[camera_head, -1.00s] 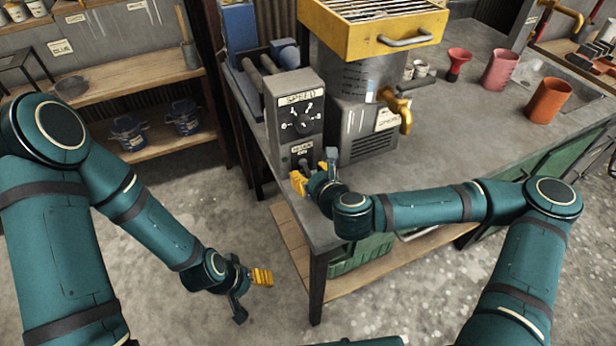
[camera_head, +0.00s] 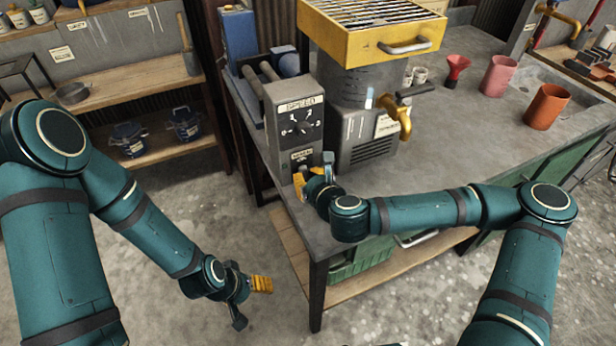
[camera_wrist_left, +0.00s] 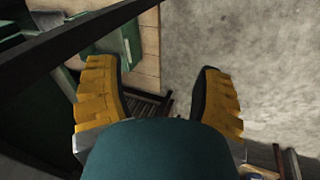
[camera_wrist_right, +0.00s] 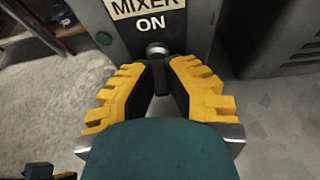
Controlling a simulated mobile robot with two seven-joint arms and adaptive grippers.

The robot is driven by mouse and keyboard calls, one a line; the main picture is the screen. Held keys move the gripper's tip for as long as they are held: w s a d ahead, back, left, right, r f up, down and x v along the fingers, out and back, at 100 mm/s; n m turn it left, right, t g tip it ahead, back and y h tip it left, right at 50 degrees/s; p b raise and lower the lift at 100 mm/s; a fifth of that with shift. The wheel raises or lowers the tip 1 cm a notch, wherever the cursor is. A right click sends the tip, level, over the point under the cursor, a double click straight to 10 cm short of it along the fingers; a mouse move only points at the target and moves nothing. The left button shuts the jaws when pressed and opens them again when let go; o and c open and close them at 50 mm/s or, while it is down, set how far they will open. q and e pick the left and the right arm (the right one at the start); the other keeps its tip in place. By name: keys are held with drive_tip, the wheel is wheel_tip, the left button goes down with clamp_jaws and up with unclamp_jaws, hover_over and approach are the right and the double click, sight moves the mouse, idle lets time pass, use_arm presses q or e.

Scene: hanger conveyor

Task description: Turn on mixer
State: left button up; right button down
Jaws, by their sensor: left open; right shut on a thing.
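The mixer is a grey machine (camera_head: 362,128) with a yellow grated hopper on top and a yellow tap. Its grey control box (camera_head: 290,110) has a SPEED dial (camera_head: 303,127) and, lower down, a MIXER ON label (camera_wrist_right: 146,8). A silver switch knob (camera_wrist_right: 157,48) sits under that label in the right wrist view. My right gripper (camera_head: 314,172) is in front of the box's lower part. Its fingertips (camera_wrist_right: 157,68) close in on the knob, partly hiding it. My left gripper (camera_head: 250,298) is open and empty over the floor, its fingers (camera_wrist_left: 158,100) wide apart.
The mixer stands on a grey workbench (camera_head: 455,140). A red funnel (camera_head: 456,70), a pink cup (camera_head: 499,76) and an orange cup (camera_head: 548,107) stand to the right. Wooden shelves (camera_head: 150,85) with blue pots are at the left. Floor is clear between shelves and bench.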

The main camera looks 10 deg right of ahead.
drive_tip(key=shift+r+g+h+p, duration=0.3)
drive_tip(key=shift+r+g+p, duration=0.35)
drive_tip(key=shift+p, duration=2.05)
drive_tip(key=g+p, duration=0.2)
drive_tip(key=p, duration=0.4)
drive_tip(key=shift+h, duration=0.3)
drive_tip(key=shift+f+g+p, duration=0.1)
drive_tip(key=shift+g+p, duration=0.25)
drive_tip(key=shift+p, duration=0.4)
drive_tip(key=c, duration=1)
unclamp_jaws()
drive_tip(key=v, duration=0.7)
drive_tip(key=shift+s, duration=0.15)
